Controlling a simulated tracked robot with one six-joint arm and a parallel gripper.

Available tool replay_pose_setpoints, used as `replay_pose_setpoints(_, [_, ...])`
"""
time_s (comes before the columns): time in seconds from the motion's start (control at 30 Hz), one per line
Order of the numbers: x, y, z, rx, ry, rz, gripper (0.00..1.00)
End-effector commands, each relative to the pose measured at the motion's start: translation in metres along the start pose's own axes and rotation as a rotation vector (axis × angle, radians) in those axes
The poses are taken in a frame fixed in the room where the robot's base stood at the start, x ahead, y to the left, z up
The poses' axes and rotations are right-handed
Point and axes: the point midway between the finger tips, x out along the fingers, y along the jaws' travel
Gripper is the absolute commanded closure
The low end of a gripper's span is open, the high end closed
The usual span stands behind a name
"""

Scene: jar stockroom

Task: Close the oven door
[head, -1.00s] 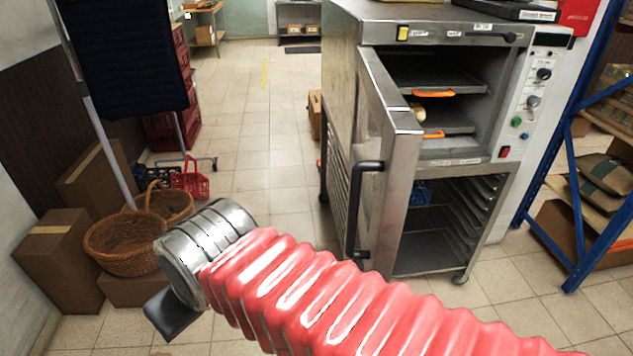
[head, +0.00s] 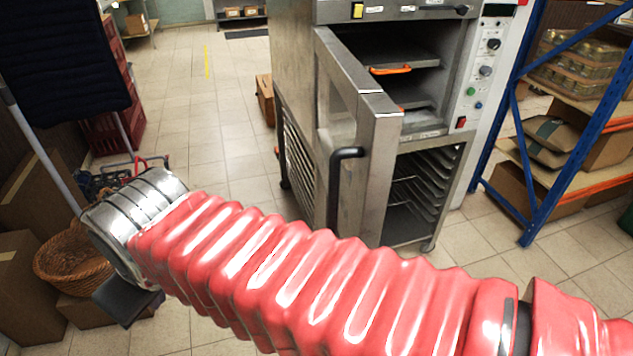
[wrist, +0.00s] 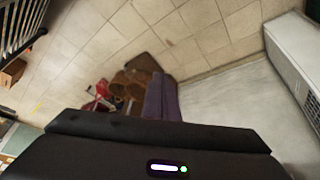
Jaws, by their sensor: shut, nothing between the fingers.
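The oven (head: 292,60) is a steel cabinet in the middle of the head view. Its steel door (head: 376,170) is hinged on the left and stands open, swung out toward me. A black bar handle (head: 338,185) is on the door's outer face. Inside the oven, an orange-edged tray (head: 390,70) shows past the door. My gripper (head: 125,302) is at the lower left, shut and empty, well away from the door. My red sleeved arm crosses in front of the oven's lower part. In the wrist view my gripper's dark body (wrist: 160,135) fills the bottom.
A blue-framed shelf rack (head: 510,140) with jars and sacks stands right of the oven. Wicker basket (head: 75,262) and cardboard boxes (head: 20,285) are at the lower left, near my gripper. Open tiled floor (head: 205,130) lies left of the oven.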

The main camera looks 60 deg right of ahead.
Motion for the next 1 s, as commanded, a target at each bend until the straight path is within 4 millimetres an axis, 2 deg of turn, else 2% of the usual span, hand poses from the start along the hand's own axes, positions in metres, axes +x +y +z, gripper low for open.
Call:
replay_pose_setpoints(0.17, [-0.017,0.042,-0.018,-0.022,-0.096,0.059,1.00])
replay_pose_setpoints(0.3, [-0.035,0.084,-0.030,-0.048,-0.199,0.096,1.00])
replay_pose_setpoints(0.5, [-0.063,0.147,-0.038,-0.073,-0.351,0.112,1.00])
replay_pose_setpoints(0.8, [-0.110,0.239,-0.029,-0.076,-0.569,0.056,1.00])
replay_pose_setpoints(1.0, [-0.137,0.284,-0.012,-0.064,-0.669,-0.012,1.00])
